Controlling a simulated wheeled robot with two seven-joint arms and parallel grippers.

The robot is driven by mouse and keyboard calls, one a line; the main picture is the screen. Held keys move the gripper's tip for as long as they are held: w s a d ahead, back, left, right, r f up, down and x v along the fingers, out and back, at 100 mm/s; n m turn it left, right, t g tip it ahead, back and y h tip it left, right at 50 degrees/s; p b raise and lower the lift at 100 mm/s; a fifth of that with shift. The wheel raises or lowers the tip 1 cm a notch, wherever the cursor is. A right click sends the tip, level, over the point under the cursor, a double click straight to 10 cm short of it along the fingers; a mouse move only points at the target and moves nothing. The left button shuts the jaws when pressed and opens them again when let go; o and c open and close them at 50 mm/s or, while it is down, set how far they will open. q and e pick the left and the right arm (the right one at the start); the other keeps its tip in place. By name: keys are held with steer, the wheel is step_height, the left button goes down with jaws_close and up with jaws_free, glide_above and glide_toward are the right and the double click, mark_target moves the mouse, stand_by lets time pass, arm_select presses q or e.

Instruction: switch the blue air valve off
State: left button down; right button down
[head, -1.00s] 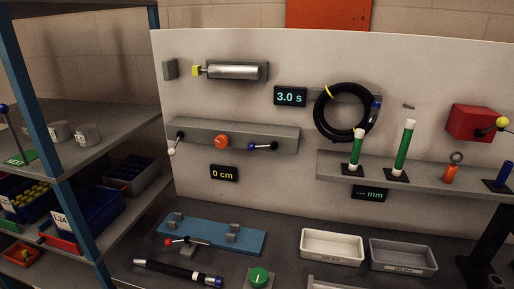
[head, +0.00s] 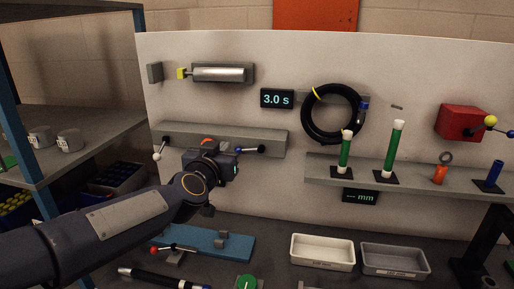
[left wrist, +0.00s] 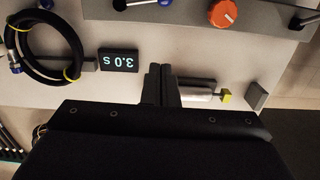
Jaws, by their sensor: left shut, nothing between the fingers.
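The blue air valve (head: 250,150) is at the right part of a grey rail (head: 275,143) on the upright panel. Its lever lies roughly level, with a dark blue end. In the left wrist view, which is upside down, the valve (left wrist: 164,3) is cut by the top edge. My left gripper (left wrist: 161,70) is shut and empty. In the head view it is in front of the rail, just left of and below the valve, and its fingertips are hidden by its own body. My right gripper is not in view.
An orange knob (left wrist: 222,13) and a white-tipped lever (head: 159,149) share the rail. A cylinder (head: 222,73), a "3.0 s" display (head: 277,99) and a coiled black hose (head: 306,119) are above. Two trays (head: 323,264) (head: 395,273) stand on the bench below.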

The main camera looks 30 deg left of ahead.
arm_select(q)
glide_above(248, 150)
steer(key=s+a, duration=0.2)
steer(key=s, duration=0.2)
steer(key=f, duration=0.1)
steer(key=f+b, duration=0.2)
steer(key=shift+w+a+f, duration=0.1)
steer(key=shift+w+f, duration=0.1)
steer(key=shift+w, duration=0.05)
steer(key=shift+w+f, duration=0.1)
steer(key=shift+f, duration=0.5)
steer(key=shift+f+n+b, duration=0.2)
steer(key=shift+n+b, duration=0.1)
steer(key=shift+b, duration=0.3)
